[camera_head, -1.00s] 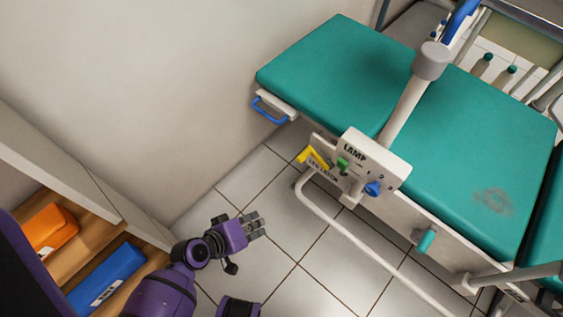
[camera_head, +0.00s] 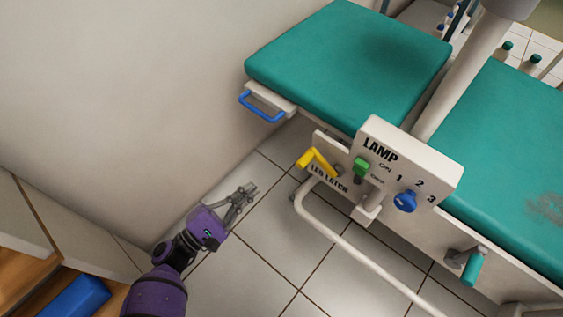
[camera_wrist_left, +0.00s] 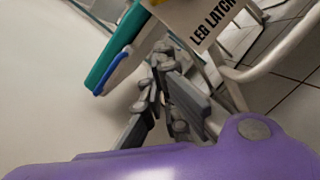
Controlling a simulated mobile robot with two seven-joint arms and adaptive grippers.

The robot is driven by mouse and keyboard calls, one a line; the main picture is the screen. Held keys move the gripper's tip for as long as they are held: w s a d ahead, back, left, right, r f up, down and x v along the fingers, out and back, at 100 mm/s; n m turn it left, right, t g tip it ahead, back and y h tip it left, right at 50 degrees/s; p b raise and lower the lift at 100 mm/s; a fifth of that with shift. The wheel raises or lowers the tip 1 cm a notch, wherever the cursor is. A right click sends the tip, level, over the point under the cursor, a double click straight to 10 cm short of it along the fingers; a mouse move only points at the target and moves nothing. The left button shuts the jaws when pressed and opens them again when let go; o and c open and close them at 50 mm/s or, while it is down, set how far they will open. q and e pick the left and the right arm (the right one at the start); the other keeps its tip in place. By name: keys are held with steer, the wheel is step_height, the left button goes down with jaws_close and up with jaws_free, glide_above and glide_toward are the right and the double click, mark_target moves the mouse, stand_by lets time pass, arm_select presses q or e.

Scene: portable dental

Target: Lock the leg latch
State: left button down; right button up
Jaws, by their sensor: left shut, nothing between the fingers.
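The yellow leg latch lever (camera_head: 318,160) is on a pale plate labelled LEG LATCH (camera_head: 328,179), under the near side of the teal bed. It is tilted, with its grip end up and to the left. My left gripper (camera_head: 250,188) is shut and empty, below and left of the lever, apart from it. In the left wrist view, my fingers (camera_wrist_left: 160,52) meet in front of the labelled plate (camera_wrist_left: 214,16); the lever is mostly hidden there. My right gripper is not in view.
A lamp panel (camera_head: 440,178) with a green switch (camera_head: 361,168) and blue knob (camera_head: 405,201) stands right of the lever. A blue handle (camera_head: 262,108) juts from the bed end. A white tube rail (camera_head: 345,245) runs below. Tiled floor (camera_head: 262,235) is clear.

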arm_select(q)
steer(key=shift+d, duration=0.1)
steer(key=w+d+r, duration=0.5)
steer(key=d, duration=0.4)
steer(key=shift+w, duration=0.2)
stand_by(0.4)
steer(key=shift+r+m, duration=0.25)
steer(key=shift+m, duration=0.15)
